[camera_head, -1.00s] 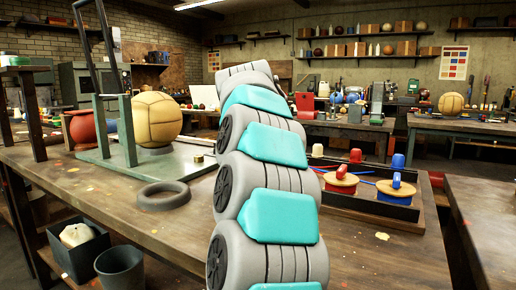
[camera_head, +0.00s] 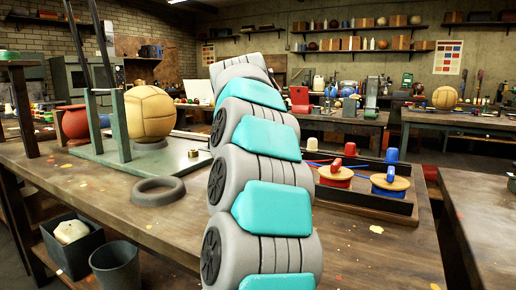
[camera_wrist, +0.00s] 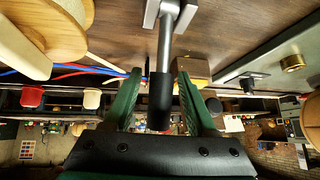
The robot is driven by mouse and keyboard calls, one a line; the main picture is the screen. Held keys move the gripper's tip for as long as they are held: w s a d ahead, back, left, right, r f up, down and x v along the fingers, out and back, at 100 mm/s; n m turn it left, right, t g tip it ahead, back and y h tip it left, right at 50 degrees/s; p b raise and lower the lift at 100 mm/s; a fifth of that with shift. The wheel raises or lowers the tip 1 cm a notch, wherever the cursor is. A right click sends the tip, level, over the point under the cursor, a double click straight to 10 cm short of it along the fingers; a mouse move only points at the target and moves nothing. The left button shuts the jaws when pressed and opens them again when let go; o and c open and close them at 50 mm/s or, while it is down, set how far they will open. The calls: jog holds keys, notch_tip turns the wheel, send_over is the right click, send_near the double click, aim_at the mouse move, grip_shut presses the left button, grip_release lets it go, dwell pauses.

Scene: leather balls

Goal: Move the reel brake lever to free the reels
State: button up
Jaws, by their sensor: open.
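In the wrist view a lever with a metal shaft (camera_wrist: 166,45) and a black grip (camera_wrist: 160,100) stands between the two green fingers of my gripper (camera_wrist: 160,76). The fingers are open, with a gap visible on each side of the grip. The shaft runs to a grey bracket on the wooden surface. A wooden-flanged reel (camera_wrist: 50,28) shows at the upper left. In the head view a red-thread reel (camera_head: 335,179) and a blue-thread reel (camera_head: 391,187) sit in a dark tray to the right of my arm. My arm hides the lever and gripper there.
A tan leather ball (camera_head: 150,113) sits on a green-framed stand at the left of the bench. A dark ring (camera_head: 158,192) lies in front of it. A grey bin (camera_head: 116,266) stands lower left. Bare bench (camera_head: 370,255) lies right of my arm.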

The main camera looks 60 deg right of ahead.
jog(key=v, duration=0.7)
jog(key=shift+s+a+r+b, duration=0.1)
jog(key=shift+a+r+b, duration=0.15)
jog(key=shift+b, duration=0.1)
